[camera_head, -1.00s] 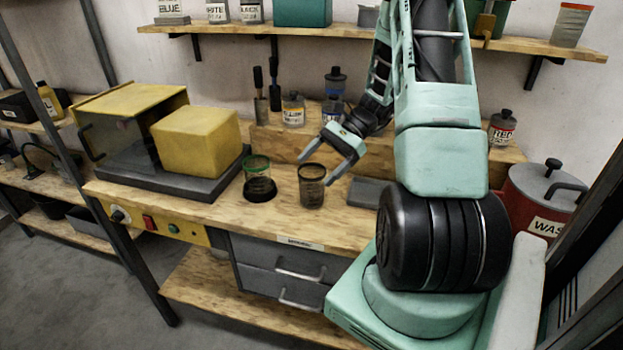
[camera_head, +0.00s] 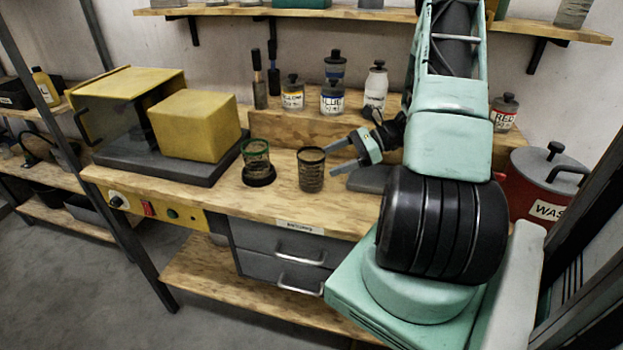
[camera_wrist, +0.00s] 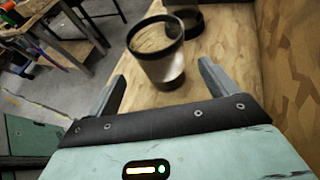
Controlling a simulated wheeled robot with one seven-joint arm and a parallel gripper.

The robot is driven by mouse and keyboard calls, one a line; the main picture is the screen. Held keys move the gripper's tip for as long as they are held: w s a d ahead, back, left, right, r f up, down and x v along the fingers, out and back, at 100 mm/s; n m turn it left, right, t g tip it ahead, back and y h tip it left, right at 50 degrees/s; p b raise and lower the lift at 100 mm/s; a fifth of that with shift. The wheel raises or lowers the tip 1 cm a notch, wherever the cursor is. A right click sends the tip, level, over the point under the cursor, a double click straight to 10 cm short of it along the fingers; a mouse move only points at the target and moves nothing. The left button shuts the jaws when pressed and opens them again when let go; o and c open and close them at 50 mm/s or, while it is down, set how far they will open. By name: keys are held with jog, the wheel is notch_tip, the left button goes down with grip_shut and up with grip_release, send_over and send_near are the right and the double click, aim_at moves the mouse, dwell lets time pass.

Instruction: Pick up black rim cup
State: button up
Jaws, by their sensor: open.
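The black rim cup (camera_head: 311,170) is a clear cup with a dark rim, standing upright on the wooden workbench (camera_head: 285,222). In the wrist view the cup (camera_wrist: 160,62) is ahead of my gripper (camera_wrist: 157,82), roughly between the lines of the two fingers. My gripper (camera_head: 337,158) is open and empty, just to the right of the cup in the head view. Whether a finger touches the cup cannot be told. A green rim cup (camera_head: 257,160) stands to its left on a dark round base (camera_head: 259,180).
A yellow block (camera_head: 195,128) and a yellow cabinet (camera_head: 125,105) stand on a dark slab at left. A red pot (camera_head: 530,190) is at right.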

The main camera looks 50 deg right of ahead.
aim_at(313, 169)
jog(key=shift+x, duration=0.75)
jog(key=b+x, duration=0.1)
jog(key=x, duration=0.1)
jog(key=f+b+x, duration=0.1)
jog(key=b+x, duration=0.1)
jog(key=shift+w, duration=0.2)
jog(key=shift+w+a, duration=0.25)
jog(key=c, duration=1.2)
